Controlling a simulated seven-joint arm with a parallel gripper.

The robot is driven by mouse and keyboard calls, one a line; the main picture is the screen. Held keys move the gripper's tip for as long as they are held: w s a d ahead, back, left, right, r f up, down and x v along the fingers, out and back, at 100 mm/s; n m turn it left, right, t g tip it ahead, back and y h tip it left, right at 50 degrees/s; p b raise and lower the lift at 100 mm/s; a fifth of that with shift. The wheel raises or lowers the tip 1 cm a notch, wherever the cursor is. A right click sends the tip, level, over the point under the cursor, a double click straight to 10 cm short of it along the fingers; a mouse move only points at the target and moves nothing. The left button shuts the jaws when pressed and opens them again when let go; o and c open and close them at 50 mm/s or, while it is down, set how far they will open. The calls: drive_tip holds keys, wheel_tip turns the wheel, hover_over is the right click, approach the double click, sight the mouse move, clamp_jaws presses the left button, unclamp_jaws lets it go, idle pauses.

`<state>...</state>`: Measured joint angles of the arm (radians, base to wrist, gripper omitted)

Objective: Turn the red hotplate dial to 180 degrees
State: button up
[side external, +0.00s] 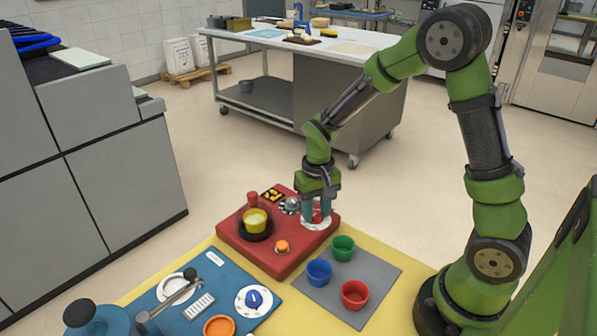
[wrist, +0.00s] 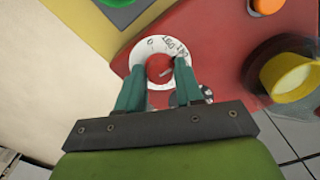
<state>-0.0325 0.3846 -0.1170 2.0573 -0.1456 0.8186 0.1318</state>
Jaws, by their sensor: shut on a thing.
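The red hotplate (side external: 262,259) is a box on the yellow table, with a white-ringed dial near its right corner. The red dial (wrist: 159,68) has a round knob in the middle of a white ring (wrist: 150,44) with dark markings, too small to read surely. My gripper (wrist: 161,72) points down over the dial, with its two teal fingers shut on the red knob, one on each side. In the side view my gripper (side external: 317,209) hides most of the dial. The dial's pointer and exact angle cannot be told.
On the hotplate stand a yellow pot (side external: 256,221) on a black burner, an orange knob (side external: 282,247) and a grey knob (side external: 290,205). Green (side external: 343,248), blue (side external: 319,271) and red (side external: 355,294) cups stand on a grey mat in front. A blue board (side external: 180,325) lies at the left.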

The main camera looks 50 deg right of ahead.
sight(315, 213)
drive_tip(key=o, duration=1)
drive_tip(key=shift+o, duration=0.2)
wheel_tip(315, 213, up, 17)
drive_tip(key=s+a+r+t+y, duration=0.1)
drive_tip(key=s+a+t, duration=0.2)
drive_tip(key=s, duration=0.3)
drive_tip(key=s+a+r+n+t+y, duration=0.1)
drive_tip(key=s+a+r+t, duration=0.1)
drive_tip(key=s+t, duration=0.2)
drive_tip(key=s, duration=0.2)
drive_tip(key=shift+s+a, duration=0.3)
drive_tip(key=shift+a, duration=0.1)
